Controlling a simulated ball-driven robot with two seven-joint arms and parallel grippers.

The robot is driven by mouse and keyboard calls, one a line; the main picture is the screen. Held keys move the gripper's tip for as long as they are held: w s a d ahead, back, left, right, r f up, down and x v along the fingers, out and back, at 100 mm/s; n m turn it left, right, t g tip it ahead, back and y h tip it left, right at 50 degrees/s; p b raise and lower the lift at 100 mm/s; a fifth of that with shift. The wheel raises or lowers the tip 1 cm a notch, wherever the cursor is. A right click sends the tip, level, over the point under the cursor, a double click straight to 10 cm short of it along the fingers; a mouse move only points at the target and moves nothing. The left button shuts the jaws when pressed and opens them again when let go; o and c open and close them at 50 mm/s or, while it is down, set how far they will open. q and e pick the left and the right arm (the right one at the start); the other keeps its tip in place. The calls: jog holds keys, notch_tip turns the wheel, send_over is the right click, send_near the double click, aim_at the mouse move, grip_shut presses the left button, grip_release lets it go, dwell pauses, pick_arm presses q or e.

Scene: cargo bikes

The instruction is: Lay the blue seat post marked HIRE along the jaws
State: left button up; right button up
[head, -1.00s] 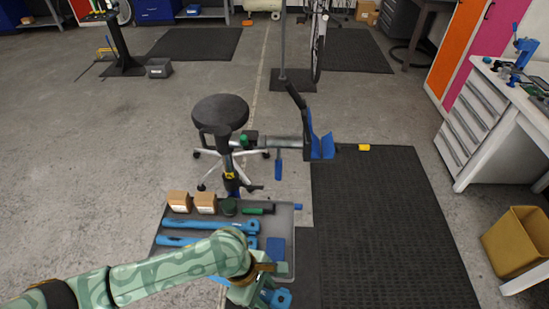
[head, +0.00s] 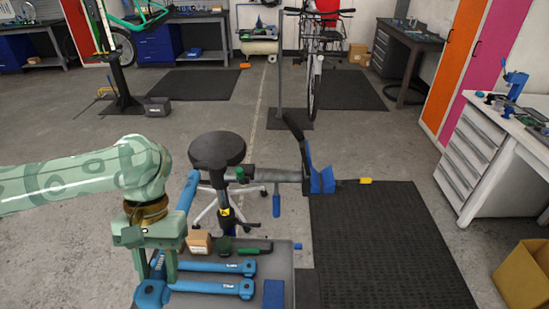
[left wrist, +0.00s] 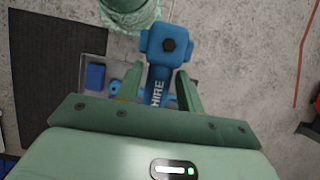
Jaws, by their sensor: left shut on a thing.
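My left gripper (head: 157,268) is shut on the blue seat post marked HIRE (left wrist: 157,88), whose lettering shows between the fingers (left wrist: 160,88) in the left wrist view. In the head view the post (head: 187,192) is tilted over the tray's left side, its blue clamp head (head: 151,294) low and its tube rising behind the gripper. The stand's blue-padded jaws (head: 322,181) are to the right, apart from the post, with nothing seen lying in them. My right gripper is not in view.
A grey tray (head: 288,262) holds two more blue posts (head: 215,267), a green-handled tool (head: 253,247), a small box (head: 200,243) and a blue block (head: 273,294). The black mat (head: 385,245) at right is clear.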

pick_arm(q)
jog(key=shift+w+r, duration=0.65)
jog(key=shift+r, duration=0.1)
jog(key=s+d+f+n+t+h+p, duration=0.1)
jog(key=s+d+f+n+h+p, duration=0.1)
jog(key=s+d+f+n+p, duration=0.5)
jog(key=s+d+f+n+h+p, duration=0.1)
jog(key=s+d+f+p, duration=0.25)
jog(key=s+f, duration=0.6)
jog(key=w+a+f+n+t+h+b, duration=0.1)
jog(key=w+f+n+b, duration=0.15)
jog(key=w, duration=0.35)
jog(key=w+f+n+t+b, duration=0.1)
jog(key=w+f+n+b, duration=0.15)
jog(key=w, duration=0.45)
jog(key=w+f+b, duration=0.1)
jog(key=f, duration=0.1)
jog(key=w+a+f+b, duration=0.1)
jog(key=f+b, duration=0.1)
jog(key=f, duration=0.1)
jog(key=w+f+b, duration=0.2)
jog(key=f, duration=0.1)
jog(key=shift+a, duration=0.35)
jog(key=shift+r, duration=0.2)
